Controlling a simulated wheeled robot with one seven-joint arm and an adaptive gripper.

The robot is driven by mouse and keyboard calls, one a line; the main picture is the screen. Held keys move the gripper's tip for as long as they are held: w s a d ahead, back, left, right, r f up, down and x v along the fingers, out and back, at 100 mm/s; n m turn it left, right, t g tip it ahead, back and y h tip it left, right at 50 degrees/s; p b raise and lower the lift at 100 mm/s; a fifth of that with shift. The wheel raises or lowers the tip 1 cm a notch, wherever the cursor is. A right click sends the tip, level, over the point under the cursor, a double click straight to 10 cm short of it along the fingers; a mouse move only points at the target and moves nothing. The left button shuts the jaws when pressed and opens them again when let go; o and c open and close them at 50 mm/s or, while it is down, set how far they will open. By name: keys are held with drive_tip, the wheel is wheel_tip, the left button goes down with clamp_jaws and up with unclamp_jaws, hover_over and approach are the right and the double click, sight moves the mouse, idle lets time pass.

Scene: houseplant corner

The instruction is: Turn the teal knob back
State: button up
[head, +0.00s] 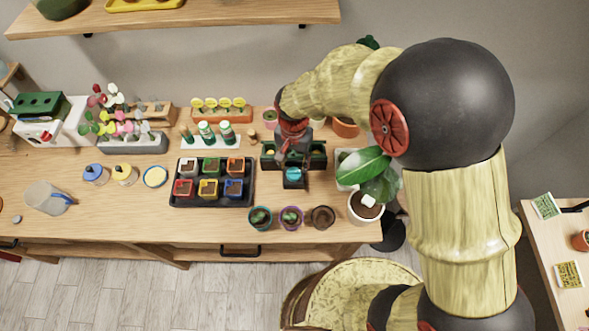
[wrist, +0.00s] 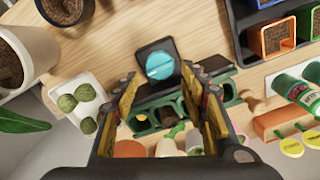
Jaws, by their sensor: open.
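The teal knob (head: 293,173) sits on a small dark box at the front of a dark green planter trough on the table. In the wrist view the knob (wrist: 160,65) is a round teal disc with a lighter bar across it. My gripper (head: 293,152) is above the trough, close to the knob. In the wrist view its two fingers (wrist: 162,82) are spread apart, with the knob just beyond and between the tips. Nothing is held. Whether a fingertip touches the knob I cannot tell.
A black tray (head: 172,200) of coloured pots is to the left. Three small pots, one teal-rimmed (head: 260,218), stand near the front edge. A white leafy pot (head: 363,212) is to the right. A white dish (wrist: 62,95) holds green balls. Bare wood lies in front of the knob.

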sight(294, 171)
wheel_tip(294, 171, down, 5)
drive_tip(key=shift+f+b, duration=0.1)
drive_tip(key=shift+b, duration=0.2)
drive_tip(key=c, duration=0.3)
drive_tip(key=c, duration=0.6)
